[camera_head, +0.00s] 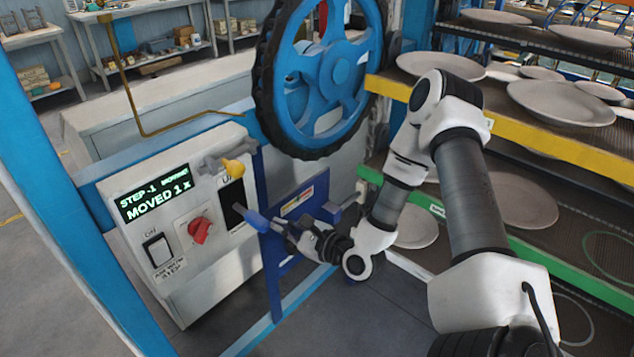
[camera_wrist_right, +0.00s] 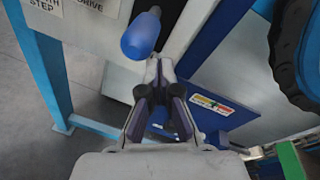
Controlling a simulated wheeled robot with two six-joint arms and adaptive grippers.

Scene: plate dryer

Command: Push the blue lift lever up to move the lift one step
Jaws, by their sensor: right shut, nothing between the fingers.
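The blue lift lever (camera_head: 256,221) sticks out of the dark upright slot on the control box (camera_head: 222,255), near the slot's lower end. In the wrist view its rounded blue knob (camera_wrist_right: 140,36) is above and slightly left of my fingertips. My right gripper (camera_head: 277,226) is shut and empty, just right of the lever knob in the head view. The fingertips (camera_wrist_right: 157,68) are close to the knob; I cannot tell if they touch it. The display (camera_head: 155,194) reads "STEP -1" with a small word like "MOVING", and "MOVED 1x". My left gripper is out of view.
A red knob (camera_head: 200,230), a yellow-knobbed lever (camera_head: 232,167) and a rocker switch (camera_head: 158,251) share the box. A blue handwheel (camera_head: 325,70) stands above. A blue post runs beside the slot. Shelves with plates (camera_head: 560,102) are on the right.

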